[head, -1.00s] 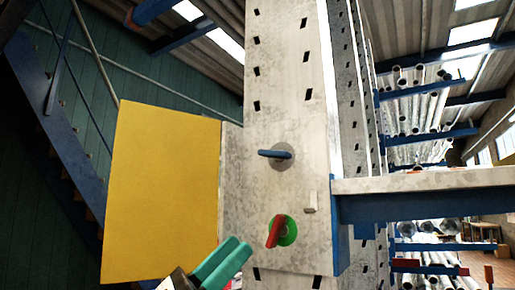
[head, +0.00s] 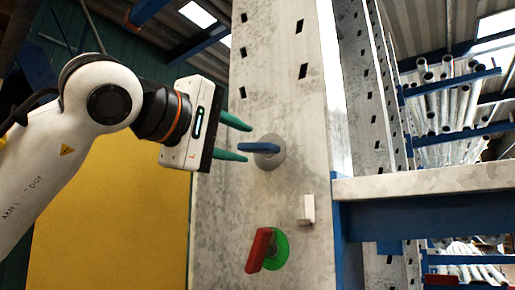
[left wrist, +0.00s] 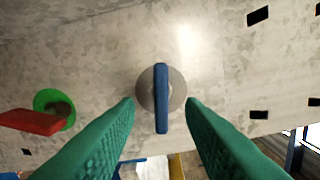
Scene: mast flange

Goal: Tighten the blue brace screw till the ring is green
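The blue brace screw (head: 259,148) has a bar handle, level in the head view, on a grey ring (head: 272,158) on the mast's galvanised face. In the left wrist view the blue handle (left wrist: 161,98) stands upright in the picture, with the grey ring (left wrist: 177,90) around it. My left gripper (head: 242,140) is open, its green fingers just left of the handle, one higher and one lower. In the left wrist view the fingertips (left wrist: 160,103) lie either side of the handle, apart from it. My right gripper is not in view.
Below is a red handle (head: 259,250) on a green ring (head: 276,248). A small pale block (head: 308,211) sticks out right of it. A yellow panel (head: 110,210) is at left. A beam with a blue side (head: 430,215) juts out right.

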